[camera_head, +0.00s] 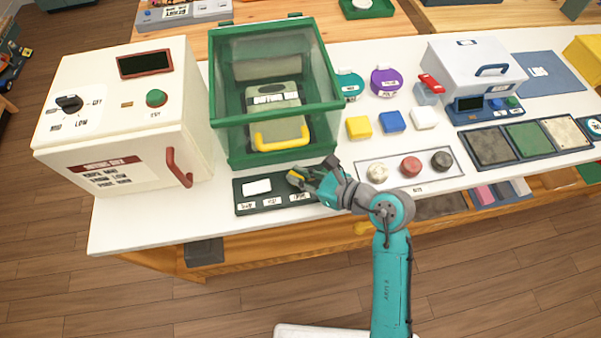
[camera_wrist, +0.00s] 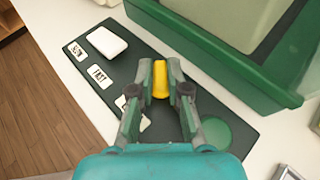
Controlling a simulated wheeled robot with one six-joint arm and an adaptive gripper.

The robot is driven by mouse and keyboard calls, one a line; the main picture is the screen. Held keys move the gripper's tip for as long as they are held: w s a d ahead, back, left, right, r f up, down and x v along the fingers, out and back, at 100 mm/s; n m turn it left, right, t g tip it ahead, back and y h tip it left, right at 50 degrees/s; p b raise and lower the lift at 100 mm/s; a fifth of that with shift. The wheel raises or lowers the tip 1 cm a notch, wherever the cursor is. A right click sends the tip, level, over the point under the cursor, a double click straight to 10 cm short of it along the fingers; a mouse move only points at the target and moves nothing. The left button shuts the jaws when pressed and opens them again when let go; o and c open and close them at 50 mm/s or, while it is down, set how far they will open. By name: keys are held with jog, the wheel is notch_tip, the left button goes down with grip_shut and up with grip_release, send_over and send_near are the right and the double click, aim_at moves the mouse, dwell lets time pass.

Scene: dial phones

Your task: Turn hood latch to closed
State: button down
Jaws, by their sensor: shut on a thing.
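The green-framed hood (camera_head: 222,132) with clear walls stands on the white counter, a yellow handle (camera_head: 282,136) at its front. A dark green panel (camera_head: 243,207) lies before it, with a white block (camera_head: 257,187) and small labels. My gripper (camera_head: 299,177) is low over the panel's right part, shut on a small upright yellow piece (camera_wrist: 160,78), seen between the fingertips in the wrist view. Whether this piece is the hood latch is not marked legibly. My fingers hide its base and part of a label.
A cream oven-like box (camera_head: 110,120) with a red handle stands left. A tray with three round knobs (camera_head: 411,167) lies right of my gripper. Yellow, blue and white blocks (camera_head: 393,121) sit behind it. The hood's green edge (camera_wrist: 225,80) is close beyond my fingers.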

jog(key=shift+s+a+m+t+h, duration=0.1)
jog(key=shift+s+m+t+h, duration=0.05)
jog(key=shift+m+t+h, duration=0.85)
jog(key=shift+s+a+m+t+h, duration=0.1)
jog(key=shift+m+t+h, duration=0.7)
jog(key=shift+m, duration=0.4)
jog(key=shift+d+t, duration=0.1)
jog(key=shift+t, duration=0.2)
jog(key=shift+f, duration=0.1)
jog(key=c, duration=1.1)
grip_release()
jog(key=shift+c, duration=0.2)
jog(key=shift+v, duration=3.75)
